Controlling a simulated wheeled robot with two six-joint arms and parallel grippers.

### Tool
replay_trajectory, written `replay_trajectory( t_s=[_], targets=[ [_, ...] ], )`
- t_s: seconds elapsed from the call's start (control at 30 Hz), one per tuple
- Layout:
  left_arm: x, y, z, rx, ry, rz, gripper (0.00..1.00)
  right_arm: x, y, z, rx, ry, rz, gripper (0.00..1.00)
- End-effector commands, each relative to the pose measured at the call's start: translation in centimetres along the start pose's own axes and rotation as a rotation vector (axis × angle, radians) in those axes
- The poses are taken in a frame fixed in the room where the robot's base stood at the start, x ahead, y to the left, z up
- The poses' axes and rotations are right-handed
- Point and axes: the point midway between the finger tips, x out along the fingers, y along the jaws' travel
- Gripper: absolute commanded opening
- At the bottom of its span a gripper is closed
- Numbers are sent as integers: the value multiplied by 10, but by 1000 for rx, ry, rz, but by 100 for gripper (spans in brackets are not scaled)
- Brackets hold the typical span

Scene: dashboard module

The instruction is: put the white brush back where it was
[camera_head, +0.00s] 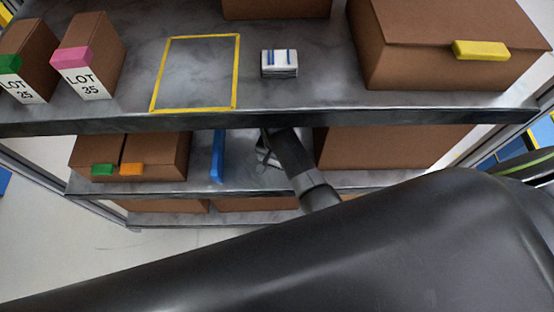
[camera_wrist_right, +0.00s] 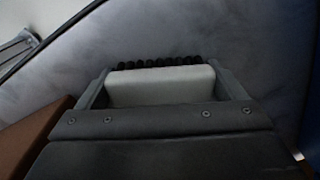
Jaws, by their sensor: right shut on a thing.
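The white brush (camera_wrist_right: 160,86), with a row of black bristles along its far edge, sits between the two grey fingers of my right gripper (camera_wrist_right: 162,92) in the right wrist view. The fingers are shut on its white body. In the head view my right gripper (camera_head: 266,152) reaches into the lower shelf (camera_head: 240,182), between a blue upright piece (camera_head: 217,156) and a large brown box (camera_head: 385,146). The brush is mostly hidden there. I cannot tell whether it touches the shelf surface. My left gripper is not in view.
The upper shelf (camera_head: 320,98) is just above my right gripper. It holds labelled boxes (camera_head: 88,52), an empty yellow outline (camera_head: 237,75), a small white block with blue stripes (camera_head: 279,66) and a big box (camera_head: 430,65). Tagged boxes (camera_head: 155,152) stand lower left.

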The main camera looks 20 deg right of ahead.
Motion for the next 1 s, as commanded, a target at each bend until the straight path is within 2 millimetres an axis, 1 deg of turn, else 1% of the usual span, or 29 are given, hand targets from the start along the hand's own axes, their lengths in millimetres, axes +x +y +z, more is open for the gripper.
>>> replay_trajectory(
  t_s=[0.03,0.1,0.37,0.47,0.7,0.8,0.9,1.0],
  targets=[
    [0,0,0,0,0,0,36,1,0,0,0,0,0,93],
    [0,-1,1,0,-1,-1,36,1,0,0,0,0,0,100],
    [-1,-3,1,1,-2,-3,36,-2,0,0,0,1,0,100],
    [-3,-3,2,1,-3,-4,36,-11,0,0,0,1,-1,100],
    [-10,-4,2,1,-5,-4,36,-50,-1,-1,0,2,-3,100],
    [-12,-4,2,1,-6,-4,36,-63,-1,0,0,1,-2,100],
    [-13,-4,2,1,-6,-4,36,-72,0,0,0,1,-1,100],
    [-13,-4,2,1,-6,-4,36,-77,0,0,0,1,0,100]
  ],
)
